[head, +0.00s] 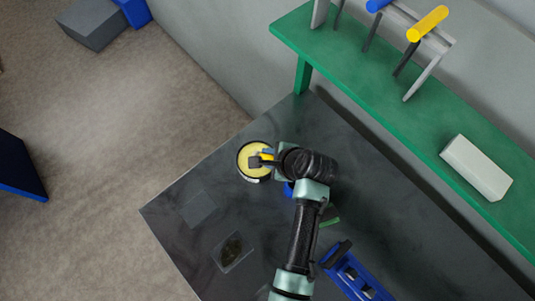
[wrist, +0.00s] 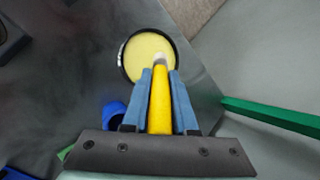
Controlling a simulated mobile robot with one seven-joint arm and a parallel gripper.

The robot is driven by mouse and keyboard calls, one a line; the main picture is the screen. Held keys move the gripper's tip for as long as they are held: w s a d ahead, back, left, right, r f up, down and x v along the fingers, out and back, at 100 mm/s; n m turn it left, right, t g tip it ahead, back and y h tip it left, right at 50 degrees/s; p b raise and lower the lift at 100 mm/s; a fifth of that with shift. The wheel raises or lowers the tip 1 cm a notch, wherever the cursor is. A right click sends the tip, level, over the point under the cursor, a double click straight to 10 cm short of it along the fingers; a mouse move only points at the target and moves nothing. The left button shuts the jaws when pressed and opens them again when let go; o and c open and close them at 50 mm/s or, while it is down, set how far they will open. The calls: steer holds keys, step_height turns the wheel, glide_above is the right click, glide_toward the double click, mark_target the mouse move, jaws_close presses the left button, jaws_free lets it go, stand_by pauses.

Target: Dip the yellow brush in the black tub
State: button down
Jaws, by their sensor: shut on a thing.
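The black tub (head: 241,170) stands near the far edge of the dark table, with pale yellow contents inside. In the wrist view the tub (wrist: 124,67) shows as a dark rim around the pale yellow surface. My gripper (head: 263,158) is over the tub. In the wrist view my gripper's blue fingers (wrist: 161,75) are shut on the yellow brush (wrist: 160,108). The brush's pale end points into the tub's opening and overlaps the contents. I cannot tell whether it touches them. In the head view my gripper hides most of the brush.
A green shelf (head: 370,85) behind the table bears a rack (head: 425,70) with a blue-handled and a yellow-handled tool, and a white block (head: 476,167). A blue holder (head: 355,278) lies at the front right. A blue object (wrist: 115,115) sits near the tub. Flat dark patches (head: 233,251) lie at left.

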steer(key=shift+r+p, duration=2.05)
steer(key=shift+r, duration=0.1)
steer(key=shift+f, duration=0.1)
